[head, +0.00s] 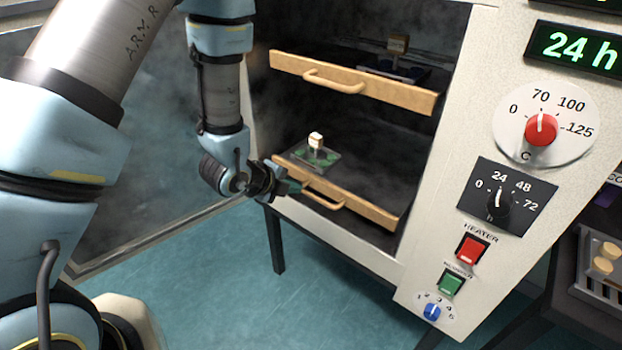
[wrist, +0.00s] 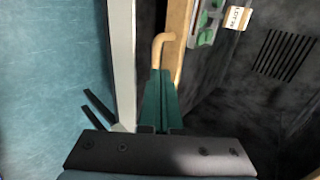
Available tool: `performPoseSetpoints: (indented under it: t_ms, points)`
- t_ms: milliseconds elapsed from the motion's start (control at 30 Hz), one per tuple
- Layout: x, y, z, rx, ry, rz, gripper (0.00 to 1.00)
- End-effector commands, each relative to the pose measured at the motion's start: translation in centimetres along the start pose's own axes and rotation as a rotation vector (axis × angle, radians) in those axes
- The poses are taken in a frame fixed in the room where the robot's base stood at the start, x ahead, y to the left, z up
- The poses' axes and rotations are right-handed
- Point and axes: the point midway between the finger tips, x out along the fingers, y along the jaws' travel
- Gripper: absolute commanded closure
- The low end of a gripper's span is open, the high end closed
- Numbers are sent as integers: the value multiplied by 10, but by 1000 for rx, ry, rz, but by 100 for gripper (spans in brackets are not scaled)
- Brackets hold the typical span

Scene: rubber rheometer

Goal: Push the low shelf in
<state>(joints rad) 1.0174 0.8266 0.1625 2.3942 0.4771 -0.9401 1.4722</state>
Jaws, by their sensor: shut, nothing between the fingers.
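The low shelf has a wooden front bar (head: 365,205) with a curved wooden handle (head: 322,194), low in the open oven chamber. A glass plate with green pieces and a small wooden-topped block (head: 316,141) sits on it at the left. My gripper (head: 298,187) is shut and empty at the left part of the low shelf's front, close to the handle. In the wrist view the green fingertips (wrist: 160,85) are together beside the handle (wrist: 158,48) and the wooden bar (wrist: 178,25). I cannot tell whether they touch.
The upper shelf (head: 400,95) has a similar wooden front and handle and carries a dark tray with a block. The oven door (head: 150,150) stands open at the left. The control panel (head: 500,190) with dials and switches is at the right. The blue floor (head: 200,290) in front is clear.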

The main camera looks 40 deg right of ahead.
Motion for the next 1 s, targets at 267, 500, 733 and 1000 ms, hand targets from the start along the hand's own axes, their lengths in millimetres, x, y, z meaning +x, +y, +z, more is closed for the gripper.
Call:
performPoseSetpoints:
  t_ms: [267, 500, 733, 1000]
  points:
    - [47, -13, 0, -1, 0, -2, 100]
    - [64, -26, 0, -1, -1, -1, 100]
    - [67, -27, 0, -2, -1, 1, 100]
    - [74, -32, 0, 0, 0, -2, 100]
